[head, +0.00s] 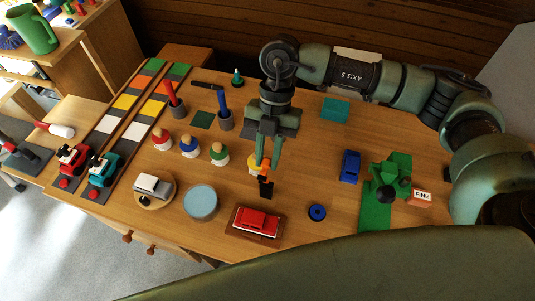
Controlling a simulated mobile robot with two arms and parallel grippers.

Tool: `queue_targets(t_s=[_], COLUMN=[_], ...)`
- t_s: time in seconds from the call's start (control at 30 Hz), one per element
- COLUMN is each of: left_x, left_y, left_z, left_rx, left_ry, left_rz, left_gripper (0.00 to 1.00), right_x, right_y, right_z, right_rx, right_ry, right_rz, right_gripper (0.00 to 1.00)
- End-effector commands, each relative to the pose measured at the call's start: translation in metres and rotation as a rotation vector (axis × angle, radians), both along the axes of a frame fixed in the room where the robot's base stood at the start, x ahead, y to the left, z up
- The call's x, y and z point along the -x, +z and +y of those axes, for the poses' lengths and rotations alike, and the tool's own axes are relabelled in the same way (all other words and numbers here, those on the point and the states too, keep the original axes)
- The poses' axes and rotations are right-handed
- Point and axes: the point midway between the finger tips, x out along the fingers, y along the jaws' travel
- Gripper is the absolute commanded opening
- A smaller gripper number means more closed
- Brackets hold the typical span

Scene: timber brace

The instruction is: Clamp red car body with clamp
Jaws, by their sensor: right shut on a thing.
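The red car body (257,219) lies on a brown wooden block (233,231) near the front edge of the table. My right gripper (267,162) points down, above and behind the red car body, apart from it. It is shut on the clamp (265,187), which is black and orange and hangs below the fingers. The fingers and the clamp partly hide a small figure with a yellow top behind them. My left gripper is not in view.
A light blue disc (201,202) and a white car on a round wooden stand (153,188) are to the left. A blue ring (317,212), a blue car (349,167) and a green mat (373,218) are to the right. Several peg figures stand behind left.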

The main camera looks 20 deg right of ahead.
Motion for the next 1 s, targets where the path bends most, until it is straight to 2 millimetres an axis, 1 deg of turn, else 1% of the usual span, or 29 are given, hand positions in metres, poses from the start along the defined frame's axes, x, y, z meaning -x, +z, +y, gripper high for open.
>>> queue_targets(t_s=[0.37,0.67,0.87,1.0], left_x=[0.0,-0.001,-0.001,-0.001], left_y=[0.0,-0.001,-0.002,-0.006], left_z=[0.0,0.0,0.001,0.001], left_rx=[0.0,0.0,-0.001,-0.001], left_ry=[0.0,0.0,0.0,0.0], left_rz=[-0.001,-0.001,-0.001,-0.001], left_gripper=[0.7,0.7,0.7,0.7], right_x=[0.004,0.011,0.021,0.032], right_y=[0.002,0.002,0.001,-0.002], right_z=[0.003,0.008,0.015,0.022], right_rx=[-0.003,-0.006,-0.007,-0.007], right_ry=[0.0,0.003,0.006,0.008], right_rz=[-0.001,0.004,0.006,0.006], right_gripper=[0.0,0.0,0.0,0.0])
